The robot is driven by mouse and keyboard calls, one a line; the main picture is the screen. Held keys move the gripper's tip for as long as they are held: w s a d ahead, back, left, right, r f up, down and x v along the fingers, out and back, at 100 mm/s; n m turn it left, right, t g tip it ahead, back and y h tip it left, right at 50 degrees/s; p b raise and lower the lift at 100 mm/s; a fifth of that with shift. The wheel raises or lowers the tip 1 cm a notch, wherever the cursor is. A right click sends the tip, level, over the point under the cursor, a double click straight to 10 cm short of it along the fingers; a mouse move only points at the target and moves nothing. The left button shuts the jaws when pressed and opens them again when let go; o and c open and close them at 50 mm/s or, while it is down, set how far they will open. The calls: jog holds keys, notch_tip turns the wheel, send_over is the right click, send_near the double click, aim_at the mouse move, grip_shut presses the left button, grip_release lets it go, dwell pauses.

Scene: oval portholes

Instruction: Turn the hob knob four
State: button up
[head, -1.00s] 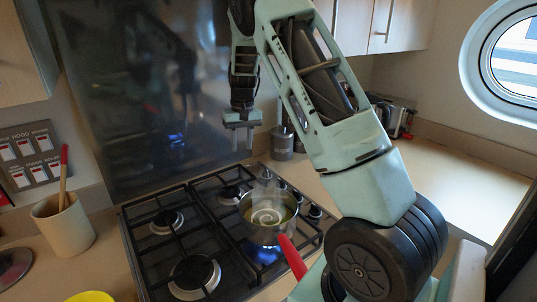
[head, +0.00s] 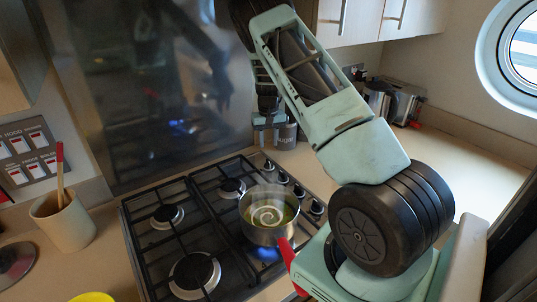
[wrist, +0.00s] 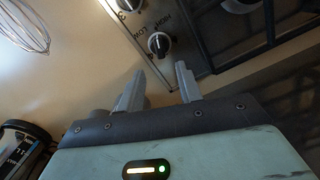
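The hob knobs stand in a row along the right side of the black gas hob (head: 150,262), among them a knob (head: 283,177) near the back and a knob (head: 317,207) at the front end. I cannot tell by any number which is knob four. In the wrist view a black knob (wrist: 159,44) with a pale pointer sits just beyond my fingertips, with markings beside it. A second knob (wrist: 128,5) is cut off at the top edge. My gripper (wrist: 158,80) is open and empty, its fingers apart and not visibly touching the knob. In the head view my arm partly hides it.
A steaming pan (head: 262,232) with a red handle (head: 287,255) sits over a blue flame on the hob. A sugar canister (head: 288,134) stands behind the gripper. A whisk (wrist: 28,30) lies on the worktop. The right worktop (head: 450,165) is mostly clear.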

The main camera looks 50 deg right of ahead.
aim_at(268, 160)
notch_tip(268, 160, down, 8)
jog(key=shift+p, duration=1.1)
